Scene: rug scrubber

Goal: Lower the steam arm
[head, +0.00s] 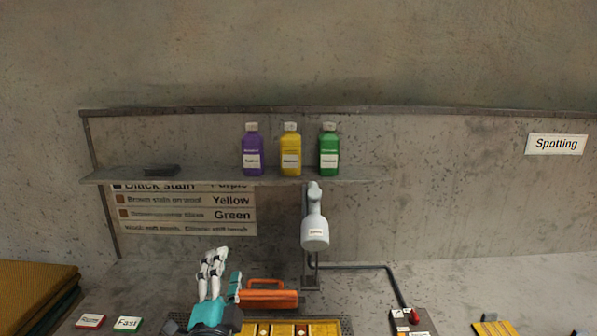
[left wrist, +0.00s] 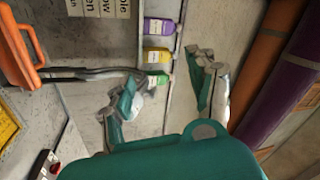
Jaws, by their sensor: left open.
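The steam arm (head: 315,232) is a white, rounded head hanging below the shelf on a thin metal post, in the middle of the head view. My left gripper (head: 215,270) is to the left of it and lower in the picture, apart from it. In the left wrist view the gripper (left wrist: 163,88) has its fingers spread, with nothing held between them. A pale piece beside the upper-left finger there may be the steam arm's head, partly hidden by the finger. My right gripper is not in view.
An orange handled tool (head: 268,296) lies just right of my left gripper. Purple (head: 252,150), yellow (head: 290,150) and green (head: 329,150) bottles stand on the shelf (head: 210,176). A control box with a red knob (head: 413,316) is at lower right. A yellow stack (head: 35,298) is at left.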

